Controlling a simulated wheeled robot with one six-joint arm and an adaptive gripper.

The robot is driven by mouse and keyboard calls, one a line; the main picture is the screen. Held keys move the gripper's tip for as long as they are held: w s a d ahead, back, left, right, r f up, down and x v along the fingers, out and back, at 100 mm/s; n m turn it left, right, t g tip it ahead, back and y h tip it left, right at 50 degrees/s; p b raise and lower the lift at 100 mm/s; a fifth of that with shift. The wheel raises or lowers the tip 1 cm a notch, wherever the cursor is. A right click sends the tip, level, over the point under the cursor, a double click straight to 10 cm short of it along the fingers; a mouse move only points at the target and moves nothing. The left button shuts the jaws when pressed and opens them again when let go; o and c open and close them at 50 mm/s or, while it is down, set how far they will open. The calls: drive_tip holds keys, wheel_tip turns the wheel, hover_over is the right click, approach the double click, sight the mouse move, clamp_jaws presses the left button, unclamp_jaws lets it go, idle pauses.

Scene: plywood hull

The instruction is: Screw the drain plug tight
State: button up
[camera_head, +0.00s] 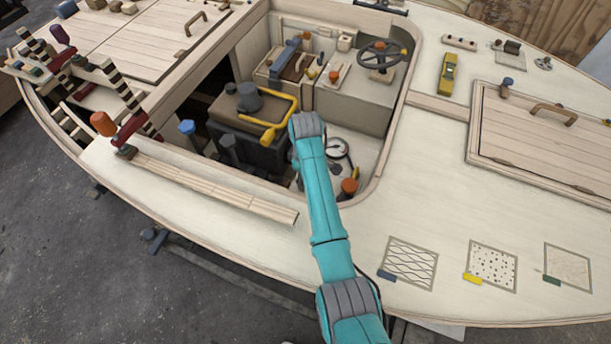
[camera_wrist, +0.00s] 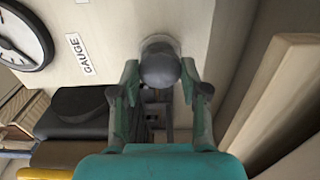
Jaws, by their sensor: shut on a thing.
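In the wrist view a dark grey round knob, which looks to be the drain plug (camera_wrist: 160,64), sits against a pale plywood panel. My gripper (camera_wrist: 160,76) has one finger on each side of the plug, and its tips close on it. The plug's thread and its seat in the panel are hidden behind the knob. In the head view my arm reaches down into the open cockpit. The gripper and the plug are hidden there behind the arm.
A gauge (camera_wrist: 22,38) with a label plate (camera_wrist: 80,54) is left of the plug. A pale wooden beam (camera_wrist: 275,95) runs close on the right. In the head view a yellow handle (camera_head: 270,125) and an orange knob (camera_head: 349,186) are near my arm.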

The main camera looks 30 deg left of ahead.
drive_tip(key=m, duration=0.6)
drive_tip(key=shift+m, duration=0.3)
drive_tip(key=m, duration=0.5)
drive_tip(key=shift+w+r, duration=0.1)
drive_tip(key=m, duration=0.5)
drive_tip(key=shift+m, duration=0.4)
drive_tip(key=m, duration=1.1)
drive_tip(key=shift+r, duration=0.1)
drive_tip(key=m, duration=0.5)
drive_tip(key=shift+w, duration=0.1)
drive_tip(key=m, duration=0.5)
drive_tip(key=shift+m, duration=0.4)
drive_tip(key=m, duration=0.5)
drive_tip(key=shift+m, duration=0.4)
